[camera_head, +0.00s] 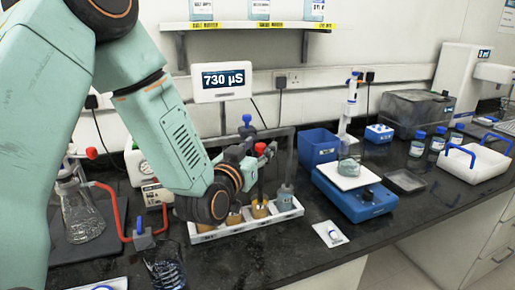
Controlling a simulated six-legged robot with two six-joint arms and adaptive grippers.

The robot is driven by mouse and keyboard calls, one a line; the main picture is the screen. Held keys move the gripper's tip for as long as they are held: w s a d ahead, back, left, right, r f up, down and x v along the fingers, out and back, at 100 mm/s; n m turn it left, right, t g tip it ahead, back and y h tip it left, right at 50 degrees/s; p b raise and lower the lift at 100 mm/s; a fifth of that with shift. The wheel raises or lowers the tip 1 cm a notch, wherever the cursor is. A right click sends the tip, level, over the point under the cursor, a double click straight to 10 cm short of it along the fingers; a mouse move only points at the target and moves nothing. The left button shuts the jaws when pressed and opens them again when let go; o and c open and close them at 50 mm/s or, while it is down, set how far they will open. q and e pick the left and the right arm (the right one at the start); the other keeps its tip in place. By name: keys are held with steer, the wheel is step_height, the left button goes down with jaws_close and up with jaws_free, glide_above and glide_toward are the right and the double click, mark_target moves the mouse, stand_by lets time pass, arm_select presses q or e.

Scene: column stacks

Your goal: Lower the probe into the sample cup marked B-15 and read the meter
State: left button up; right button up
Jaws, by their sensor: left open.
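The meter (223,82) stands at the back and its screen reads 730 µS. A white rack (246,227) on the black bench holds amber sample cups (260,210) and a grey one (285,199). The cup labels are too small to read, so I cannot tell which is B-15. A dark upright rod with a red top (260,149), perhaps the probe, stands over an amber cup; its lower end appears to be in the cup. My left gripper (254,163) is open beside this rod, above the rack. My left arm hides the rack's left part. My right gripper is out of view.
A blue balance (364,203) and a blue bin (317,148) stand right of the rack. A flask (82,214), red tubing and a glass beaker (165,268) stand left. Blue-capped bottles (418,146) and a white tray (474,160) are far right. A small card (331,234) lies near the front edge.

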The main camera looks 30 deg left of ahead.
arm_select(q)
steer(key=shift+w, duration=0.1)
steer(key=shift+c, duration=0.2)
steer(key=shift+w+f, duration=0.1)
steer(key=c, duration=0.3)
jaws_close()
